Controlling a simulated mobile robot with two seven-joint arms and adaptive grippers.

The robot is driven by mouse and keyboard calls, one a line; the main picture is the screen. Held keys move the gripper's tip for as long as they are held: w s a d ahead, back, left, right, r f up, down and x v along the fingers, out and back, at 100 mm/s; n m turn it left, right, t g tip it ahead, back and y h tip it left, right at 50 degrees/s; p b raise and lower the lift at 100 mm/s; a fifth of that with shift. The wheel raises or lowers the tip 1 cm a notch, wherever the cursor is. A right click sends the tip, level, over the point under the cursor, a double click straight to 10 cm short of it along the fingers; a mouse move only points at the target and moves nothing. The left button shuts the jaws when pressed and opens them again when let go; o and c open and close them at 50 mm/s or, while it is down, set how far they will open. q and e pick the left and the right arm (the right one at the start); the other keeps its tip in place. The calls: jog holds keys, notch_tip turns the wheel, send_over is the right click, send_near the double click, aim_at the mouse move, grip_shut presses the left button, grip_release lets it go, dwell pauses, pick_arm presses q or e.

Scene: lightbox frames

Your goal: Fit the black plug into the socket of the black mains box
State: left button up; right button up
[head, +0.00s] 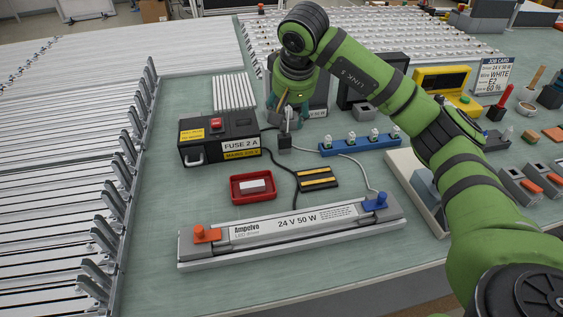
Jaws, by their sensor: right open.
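The black mains box (191,150) stands left of centre in the head view, with a red switch on top and yellow and white labels. I cannot make out its socket clearly. A small black block (285,142), apparently the plug, is right of the box at the end of a black cable. My right gripper (287,118) points down just above this block and is open. Its fingertips are small here, and I cannot tell whether they touch the block or surround it. My left gripper is not in view.
A red tray (238,194) and a long LED driver (290,222) are in front. A blue strip with several clear parts (336,149) is to the right. Slotted racks (60,180) line the left.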

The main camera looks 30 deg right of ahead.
aim_at(285, 136)
jog(key=x, duration=0.4)
jog(key=s+x, duration=0.1)
jog(key=x, duration=0.1)
jog(key=shift+a+f+b, duration=0.2)
jog(key=shift+b, duration=0.1)
jog(key=x, duration=0.3)
jog(key=shift+w+f+p, duration=0.2)
jog(key=shift+f+p, duration=0.1)
jog(key=shift+p, duration=0.05)
jog(key=shift+f, duration=0.2)
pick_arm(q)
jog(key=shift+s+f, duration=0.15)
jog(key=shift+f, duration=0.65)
pick_arm(e)
grip_shut()
